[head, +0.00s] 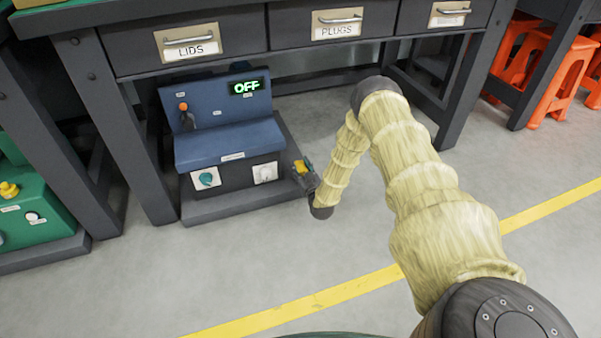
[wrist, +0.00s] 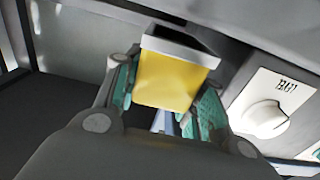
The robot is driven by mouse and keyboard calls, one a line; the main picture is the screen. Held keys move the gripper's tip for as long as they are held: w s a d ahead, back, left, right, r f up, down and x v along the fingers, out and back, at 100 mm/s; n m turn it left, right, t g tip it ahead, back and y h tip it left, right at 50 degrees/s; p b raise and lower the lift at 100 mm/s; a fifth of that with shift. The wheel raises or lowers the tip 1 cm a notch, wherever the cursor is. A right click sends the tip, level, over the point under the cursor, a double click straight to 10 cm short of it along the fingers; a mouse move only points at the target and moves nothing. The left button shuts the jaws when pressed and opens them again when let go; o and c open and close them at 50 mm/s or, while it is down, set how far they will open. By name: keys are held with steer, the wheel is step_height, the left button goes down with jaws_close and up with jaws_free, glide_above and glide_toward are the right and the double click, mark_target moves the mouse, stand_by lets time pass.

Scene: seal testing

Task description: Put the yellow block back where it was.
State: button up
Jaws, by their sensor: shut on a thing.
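The yellow block (wrist: 172,82) sits between the fingers of my gripper (wrist: 165,105) in the wrist view. It has a pale rim and a dark, open-looking top. My gripper is shut on it. In the head view my gripper (head: 305,180) holds the yellow block (head: 302,167) beside the right side of the blue test machine (head: 225,150), low down near its base. I cannot tell whether the block touches the machine.
The machine's display (head: 247,87) reads OFF. It has an orange-tipped lever (head: 184,108), a teal knob (head: 206,178) and a white knob (head: 265,172). The bench (head: 130,58) with labelled drawers stands above. A green machine (head: 35,205) is at left. The floor in front is clear.

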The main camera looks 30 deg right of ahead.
steer(key=shift+f, duration=0.55)
steer(key=shift+f, duration=0.15)
steer(key=o, duration=1.2)
steer(key=shift+o, duration=0.2)
